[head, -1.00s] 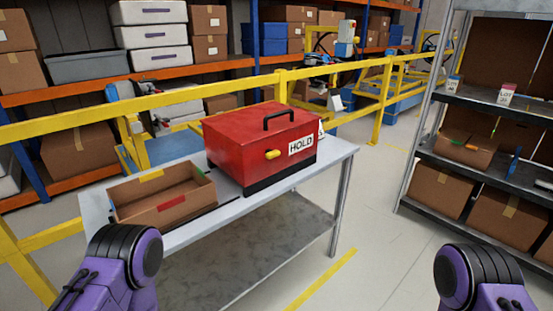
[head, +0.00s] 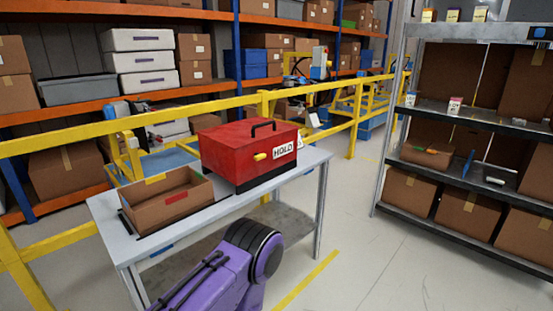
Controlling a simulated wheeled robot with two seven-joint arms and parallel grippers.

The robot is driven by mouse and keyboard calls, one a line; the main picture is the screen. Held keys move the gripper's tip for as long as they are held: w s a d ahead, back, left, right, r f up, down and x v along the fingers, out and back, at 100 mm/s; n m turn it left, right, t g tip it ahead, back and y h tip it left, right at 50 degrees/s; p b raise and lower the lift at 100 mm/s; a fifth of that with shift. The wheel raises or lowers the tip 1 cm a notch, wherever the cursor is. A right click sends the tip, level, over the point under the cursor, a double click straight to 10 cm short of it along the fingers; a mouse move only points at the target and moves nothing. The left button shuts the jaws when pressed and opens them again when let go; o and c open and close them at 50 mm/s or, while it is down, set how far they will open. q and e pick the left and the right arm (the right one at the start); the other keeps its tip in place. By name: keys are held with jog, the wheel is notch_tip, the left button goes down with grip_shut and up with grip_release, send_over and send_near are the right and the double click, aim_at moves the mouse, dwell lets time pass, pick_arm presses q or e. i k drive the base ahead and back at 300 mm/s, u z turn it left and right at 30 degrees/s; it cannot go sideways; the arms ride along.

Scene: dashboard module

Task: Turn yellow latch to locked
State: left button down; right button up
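The yellow latch (head: 261,156) is on the front face of the red box (head: 226,150), left of the white HOLD label (head: 284,149). The latch lies roughly horizontal. The red box has a black handle on its closed lid and stands on the grey table (head: 171,239). A purple and black link of my arm, apparently the left, shows in front of the table, clearly apart from the latch. Neither of my grippers is in view, so their fingers cannot be seen.
An open cardboard box (head: 160,213) stands left of the red box on the table. A yellow railing (head: 215,103) runs behind the table. A metal shelf (head: 458,187) with cartons stands at the right. Clear floor (head: 350,240) lies between table and shelf.

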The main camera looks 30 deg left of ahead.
aim_at(257, 157)
jog(key=u, duration=0.3)
jog(key=i, duration=0.8)
jog(key=u, duration=0.55)
